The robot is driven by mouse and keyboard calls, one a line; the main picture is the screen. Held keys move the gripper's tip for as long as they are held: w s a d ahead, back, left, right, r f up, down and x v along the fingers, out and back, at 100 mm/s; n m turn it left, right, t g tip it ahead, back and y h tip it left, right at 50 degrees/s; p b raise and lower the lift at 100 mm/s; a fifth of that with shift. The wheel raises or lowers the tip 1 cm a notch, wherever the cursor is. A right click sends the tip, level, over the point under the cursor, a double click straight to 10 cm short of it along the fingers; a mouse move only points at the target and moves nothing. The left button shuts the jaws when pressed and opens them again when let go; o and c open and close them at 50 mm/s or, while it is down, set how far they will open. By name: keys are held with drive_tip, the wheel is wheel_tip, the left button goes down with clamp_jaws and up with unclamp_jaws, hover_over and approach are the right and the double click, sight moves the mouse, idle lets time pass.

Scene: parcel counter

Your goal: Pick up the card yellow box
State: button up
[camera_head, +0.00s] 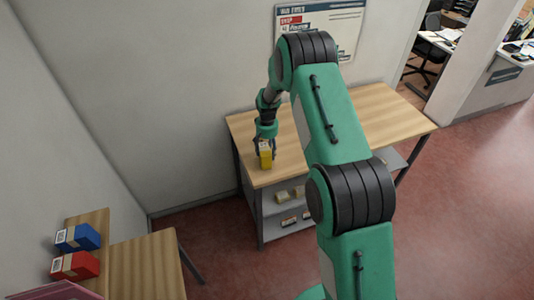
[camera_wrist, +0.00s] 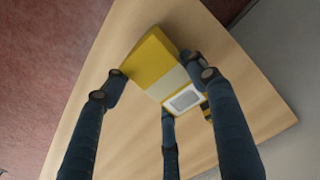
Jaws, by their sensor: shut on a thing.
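The yellow card box (camera_head: 266,159) is at the left end of the wooden counter, near its front edge, in the head view. In the wrist view the yellow box (camera_wrist: 151,60) shows a pale band and a white label with a grey patch. My gripper (camera_head: 264,147) points down at the box from above. In the wrist view the dark fingers of my gripper (camera_wrist: 158,88) are closed against the box from its sides. Whether the box touches the counter top I cannot tell.
The wooden counter (camera_head: 380,112) is clear to the right of the box. Small boxes (camera_head: 290,193) lie on a shelf below it. A blue box (camera_head: 77,238) and a red box (camera_head: 75,266) stand on another wooden surface (camera_head: 147,268) at lower left. A wall stands behind the counter.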

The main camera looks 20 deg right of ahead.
drive_tip(key=shift+r, duration=0.5)
drive_tip(key=shift+s+a+r, duration=0.1)
drive_tip(key=shift+s+r, duration=0.35)
drive_tip(key=shift+r, duration=0.3)
drive_tip(key=s+a+r+b, duration=0.1)
drive_tip(key=s+a+b, duration=0.1)
drive_tip(key=s, duration=1.3)
drive_tip(key=shift+r, duration=0.15)
